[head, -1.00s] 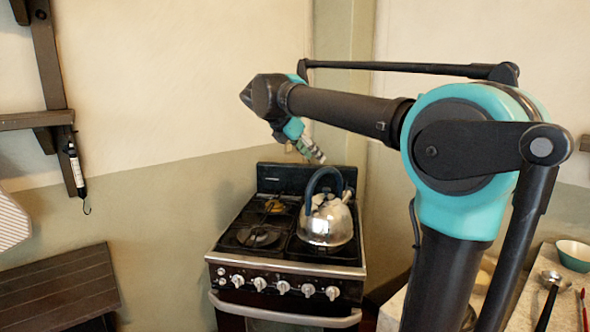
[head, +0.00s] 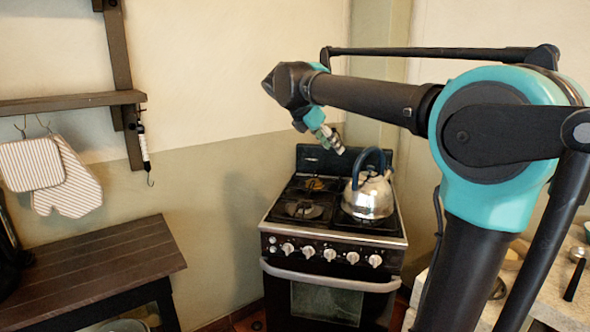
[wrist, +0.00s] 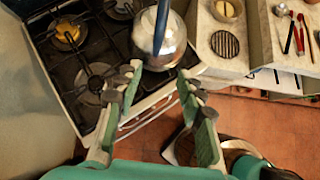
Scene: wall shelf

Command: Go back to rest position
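My gripper (head: 333,143) is raised in front of and above the stove, with my arm reaching in from the right. In the wrist view its two fingers (wrist: 160,95) are spread apart with nothing between them. A shiny kettle (head: 369,196) with a dark blue handle stands upright on the right side of the stove top. The kettle also shows in the wrist view (wrist: 170,45), beyond the fingertips and apart from them.
The stove (head: 333,248) stands in the corner. A dark wooden table (head: 95,265) is at the lower left. Above it is a wall shelf (head: 60,104) with a striped mitt (head: 75,185) hanging below. A counter (head: 550,290) with utensils is at the right.

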